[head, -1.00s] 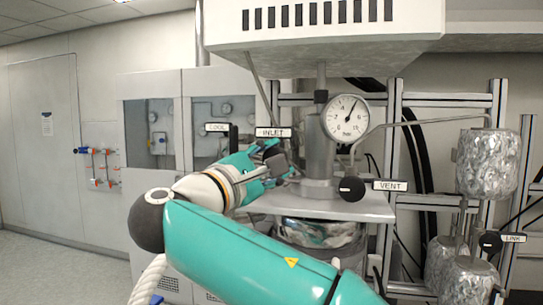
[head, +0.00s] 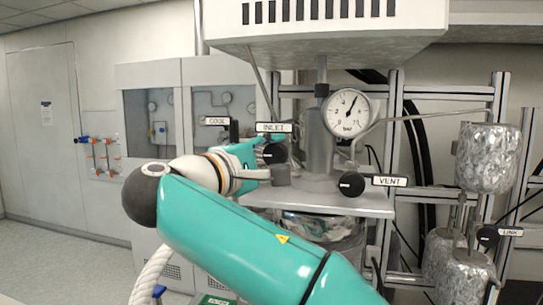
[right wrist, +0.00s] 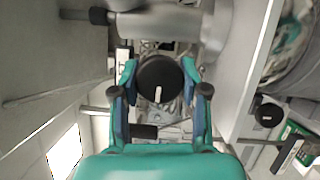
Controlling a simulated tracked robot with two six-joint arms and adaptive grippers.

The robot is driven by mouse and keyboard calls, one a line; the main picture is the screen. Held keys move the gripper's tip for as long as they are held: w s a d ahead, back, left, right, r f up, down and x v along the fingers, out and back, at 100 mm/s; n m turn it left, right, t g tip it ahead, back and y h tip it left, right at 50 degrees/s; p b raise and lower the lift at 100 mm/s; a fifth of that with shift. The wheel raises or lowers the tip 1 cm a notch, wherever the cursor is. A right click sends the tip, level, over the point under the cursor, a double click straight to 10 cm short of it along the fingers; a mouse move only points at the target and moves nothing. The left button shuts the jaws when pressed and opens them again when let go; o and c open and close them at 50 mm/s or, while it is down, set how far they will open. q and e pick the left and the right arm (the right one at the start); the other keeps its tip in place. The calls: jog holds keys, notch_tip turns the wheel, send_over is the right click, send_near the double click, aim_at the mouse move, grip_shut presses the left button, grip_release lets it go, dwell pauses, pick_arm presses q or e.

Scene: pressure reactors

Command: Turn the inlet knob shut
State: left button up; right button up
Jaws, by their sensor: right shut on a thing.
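The inlet knob (head: 274,153) is a round black knob just below the INLET label (head: 273,128), left of the reactor's pressure gauge (head: 347,113). In the right wrist view the knob (right wrist: 160,78) sits between the two fingers, its white mark running up and down the picture. My right gripper (right wrist: 159,72) is shut on it, one finger on each side. In the head view the right gripper (head: 258,151) is partly hidden by its own wrist. My left gripper is not in view.
The black vent knob (head: 351,185) is right of the inlet, above the reactor's grey shelf (head: 320,204). The COOL label (head: 216,121) is to the left. A LINK knob (head: 487,236) and foil-wrapped vessels (head: 488,158) stand at the right. The floor at left is clear.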

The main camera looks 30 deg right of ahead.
jog(key=o, duration=1.1)
jog(key=shift+d+f, duration=0.1)
jog(key=shift+o, duration=0.2)
jog(key=v, duration=1.2)
jog(key=shift+f, duration=0.1)
